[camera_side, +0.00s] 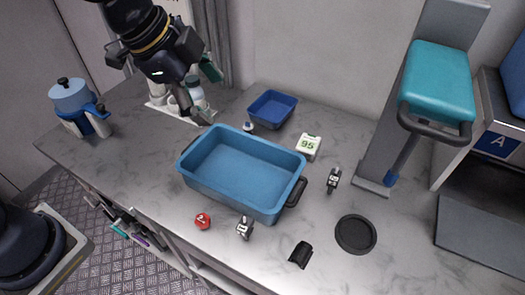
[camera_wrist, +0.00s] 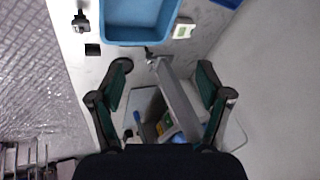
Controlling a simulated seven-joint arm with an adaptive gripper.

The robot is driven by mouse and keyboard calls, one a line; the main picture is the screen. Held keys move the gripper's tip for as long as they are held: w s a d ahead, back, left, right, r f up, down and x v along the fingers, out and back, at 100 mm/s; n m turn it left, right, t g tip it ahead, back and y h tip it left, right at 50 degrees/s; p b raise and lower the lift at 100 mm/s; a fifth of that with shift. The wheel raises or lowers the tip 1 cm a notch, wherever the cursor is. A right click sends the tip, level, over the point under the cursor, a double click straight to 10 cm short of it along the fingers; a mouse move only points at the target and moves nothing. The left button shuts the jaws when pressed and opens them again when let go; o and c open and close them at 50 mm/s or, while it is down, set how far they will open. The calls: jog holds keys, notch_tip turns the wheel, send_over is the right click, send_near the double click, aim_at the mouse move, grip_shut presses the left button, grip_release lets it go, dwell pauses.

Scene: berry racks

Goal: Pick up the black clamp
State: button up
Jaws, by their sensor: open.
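Two small black clamp-like pieces with pale markings lie on the counter in the side view: one (camera_side: 245,228) in front of the blue tray, the other (camera_side: 333,180) to its right. A plain black curved piece (camera_side: 300,255) lies near the front edge. I cannot tell for sure which one is the black clamp. My gripper (camera_side: 196,92) is raised at the back left, well away from these pieces. It is open and empty, its fingers wide apart in the wrist view (camera_wrist: 163,68).
The blue tray (camera_side: 190,179) stands mid-counter, with a smaller blue bin (camera_side: 272,108) behind. A white box marked 95 (camera_side: 309,146), a red ball (camera_side: 202,220) and a black disc (camera_side: 355,234) lie around it. A teal-topped stand (camera_side: 437,80) rises at right.

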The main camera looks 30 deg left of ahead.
jog(key=d+f+m+g+h, duration=0.25)
jog(key=d+f, duration=0.35)
jog(key=d, duration=0.4)
jog(key=m+g, duration=0.2)
jog(key=g, duration=0.1)
send_near(301, 251)
jog(key=d+f, duration=0.2)
jog(key=f, duration=0.1)
jog(key=shift+s+d, duration=0.15)
jog(key=shift+s, duration=0.25)
jog(key=shift+w+a+x, duration=0.1)
jog(key=shift+a+x, duration=0.05)
jog(key=shift+x, duration=0.85)
jog(key=shift+w+a+x, duration=0.1)
jog(key=shift+x, duration=0.9)
jog(key=shift+w+a+x, duration=0.15)
jog(key=shift+x, duration=0.85)
jog(key=shift+f, duration=0.15)
jog(key=shift+c, duration=0.4)
jog(key=c, duration=0.8)
